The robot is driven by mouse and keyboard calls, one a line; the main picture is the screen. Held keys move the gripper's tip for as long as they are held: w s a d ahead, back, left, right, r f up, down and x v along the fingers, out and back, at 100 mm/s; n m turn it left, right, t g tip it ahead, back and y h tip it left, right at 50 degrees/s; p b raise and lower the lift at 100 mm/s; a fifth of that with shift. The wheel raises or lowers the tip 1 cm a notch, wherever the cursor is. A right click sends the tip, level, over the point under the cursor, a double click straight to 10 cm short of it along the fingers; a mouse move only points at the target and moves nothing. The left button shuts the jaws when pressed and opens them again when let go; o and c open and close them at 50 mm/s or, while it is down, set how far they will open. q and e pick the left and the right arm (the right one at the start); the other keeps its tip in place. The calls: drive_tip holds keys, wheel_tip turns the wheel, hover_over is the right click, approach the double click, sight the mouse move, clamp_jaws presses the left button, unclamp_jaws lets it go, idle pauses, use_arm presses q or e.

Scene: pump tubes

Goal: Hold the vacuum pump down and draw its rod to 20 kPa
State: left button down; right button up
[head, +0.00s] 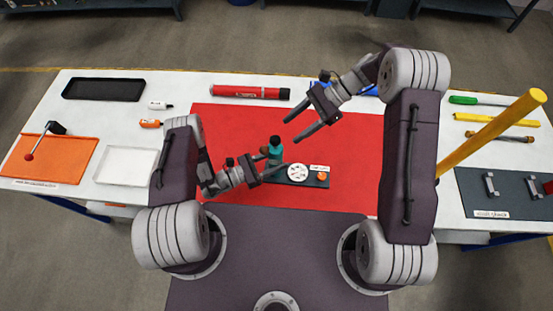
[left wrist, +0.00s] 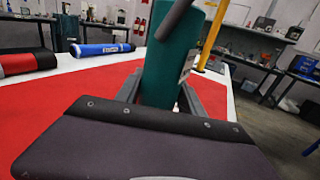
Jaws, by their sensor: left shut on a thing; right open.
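The vacuum pump has a teal upright body (head: 275,152) with a dark top. It stands at the left end of a dark base plate (head: 310,183) on the red mat. The plate also carries a round white dial (head: 298,172) and a small orange knob (head: 322,176). My left gripper (head: 272,171) is shut on the teal body, which also fills the middle of the left wrist view (left wrist: 168,65). My right gripper (head: 304,122) is open and empty, above and to the right of the pump. The rod and the dial's reading are too small to make out.
The red mat (head: 230,120) is mostly clear. A red cylinder (head: 250,92) lies at its back edge. A black tray (head: 103,90), white tray (head: 126,166) and orange board (head: 70,157) are at left. A yellow post (head: 492,132) and grey board (head: 500,180) are at right.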

sight(275, 143)
drive_tip(key=x, duration=0.8)
drive_tip(key=shift+s+a+f, duration=0.1)
drive_tip(key=shift+a+f, duration=0.05)
drive_tip(key=shift+f, duration=0.05)
